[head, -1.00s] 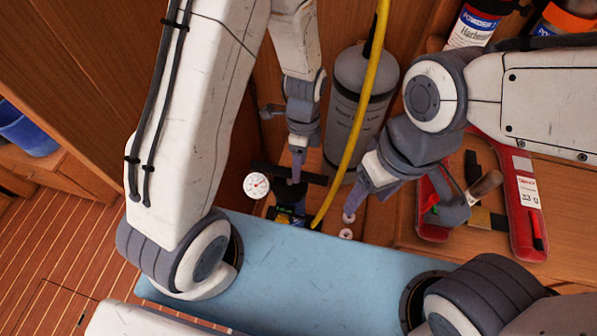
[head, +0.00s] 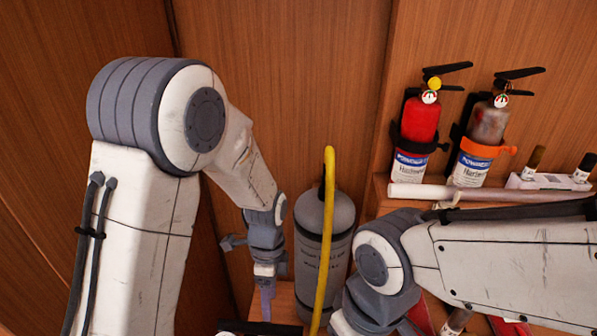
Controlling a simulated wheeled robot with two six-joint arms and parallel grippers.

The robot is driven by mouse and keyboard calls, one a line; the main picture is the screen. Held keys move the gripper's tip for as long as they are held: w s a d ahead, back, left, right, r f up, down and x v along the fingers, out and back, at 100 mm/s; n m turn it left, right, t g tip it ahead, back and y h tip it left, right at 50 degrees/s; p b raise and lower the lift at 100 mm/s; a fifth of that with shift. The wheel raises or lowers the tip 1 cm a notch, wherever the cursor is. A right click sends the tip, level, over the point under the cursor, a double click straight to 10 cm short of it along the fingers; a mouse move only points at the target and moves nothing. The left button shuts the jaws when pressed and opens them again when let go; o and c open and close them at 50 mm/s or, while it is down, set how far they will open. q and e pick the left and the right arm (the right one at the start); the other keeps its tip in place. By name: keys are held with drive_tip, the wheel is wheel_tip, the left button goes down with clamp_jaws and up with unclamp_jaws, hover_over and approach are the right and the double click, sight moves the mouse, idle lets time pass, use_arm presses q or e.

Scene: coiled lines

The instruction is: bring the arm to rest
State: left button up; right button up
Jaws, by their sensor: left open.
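My left arm rises at the left and bends down towards the middle. Its gripper (head: 266,303) hangs pointing down, open, with nothing seen between its fingers. It is left of a grey cylinder (head: 341,238) and apart from it in the picture. My right arm comes in from the right, with its wrist low in front of the cylinder's right side. The right gripper's fingers are below the picture's edge.
A yellow hose (head: 327,245) runs upright before the cylinder. A red extinguisher (head: 420,120) and a grey, worn one (head: 487,124) hang on the wooden wall. A pale tube (head: 480,194) lies below them. A dark bar (head: 258,328) shows at the bottom.

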use_arm(q)
drive_tip(key=s+d+r+n+t, duration=0.1)
drive_tip(key=s+d+r+n, duration=0.1)
drive_tip(key=s+r+n, duration=0.3)
drive_tip(key=s+d+r+n+t+h, duration=0.1)
drive_tip(key=s+d+r+n, duration=0.2)
drive_tip(key=s, duration=0.7)
wheel_tip(320, 180, up, 5)
drive_tip(key=n, duration=0.2)
drive_tip(key=shift+s+f+n, duration=0.2)
drive_tip(key=shift+n, duration=0.2)
idle(1.2)
